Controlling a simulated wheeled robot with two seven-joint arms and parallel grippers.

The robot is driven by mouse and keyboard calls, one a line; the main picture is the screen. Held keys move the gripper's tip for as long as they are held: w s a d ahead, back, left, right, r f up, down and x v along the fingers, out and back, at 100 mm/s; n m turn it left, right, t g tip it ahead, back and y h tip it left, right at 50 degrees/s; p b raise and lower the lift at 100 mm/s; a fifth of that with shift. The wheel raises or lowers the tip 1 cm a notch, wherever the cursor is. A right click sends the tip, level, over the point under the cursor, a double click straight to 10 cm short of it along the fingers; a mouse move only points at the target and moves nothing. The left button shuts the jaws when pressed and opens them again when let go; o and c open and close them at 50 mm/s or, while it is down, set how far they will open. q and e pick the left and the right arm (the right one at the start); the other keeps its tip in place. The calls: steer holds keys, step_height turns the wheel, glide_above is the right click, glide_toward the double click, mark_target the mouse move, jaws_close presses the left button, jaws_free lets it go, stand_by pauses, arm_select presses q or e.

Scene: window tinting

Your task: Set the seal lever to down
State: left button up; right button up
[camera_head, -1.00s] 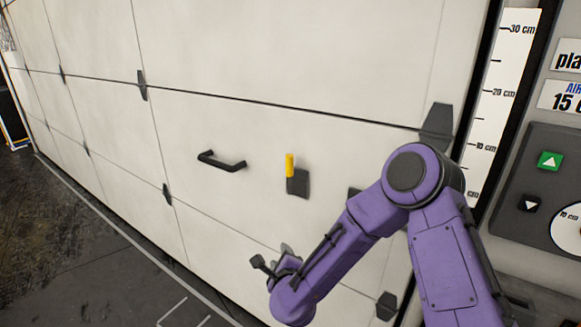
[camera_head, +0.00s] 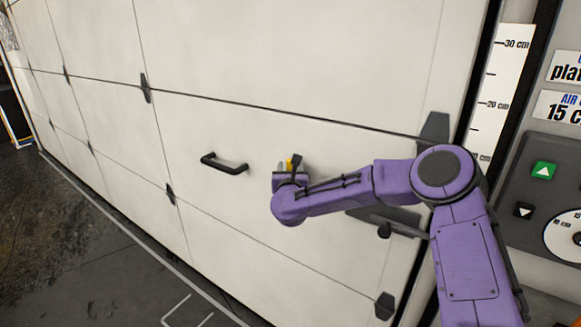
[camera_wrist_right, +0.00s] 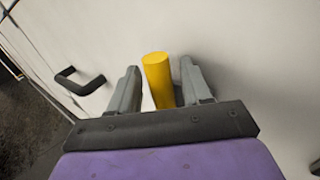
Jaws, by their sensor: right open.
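The seal lever has a yellow handle (camera_wrist_right: 158,80) that stands upright on the white garage door. In the head view only a bit of the yellow handle (camera_head: 289,163) shows behind my gripper, and its dark mounting plate is hidden. My right gripper (camera_wrist_right: 160,70) is open, with one grey finger on each side of the yellow handle. In the wrist view a gap shows at the left finger; I cannot tell whether the right finger touches. My left gripper is not in view.
A black door handle (camera_head: 224,164) sits left of the lever. A dark bar with a knob (camera_head: 385,230) is below my right arm. At the right are a centimetre scale (camera_head: 500,85) and a control panel with a green up button (camera_head: 543,171) and a dial.

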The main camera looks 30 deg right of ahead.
jaws_close()
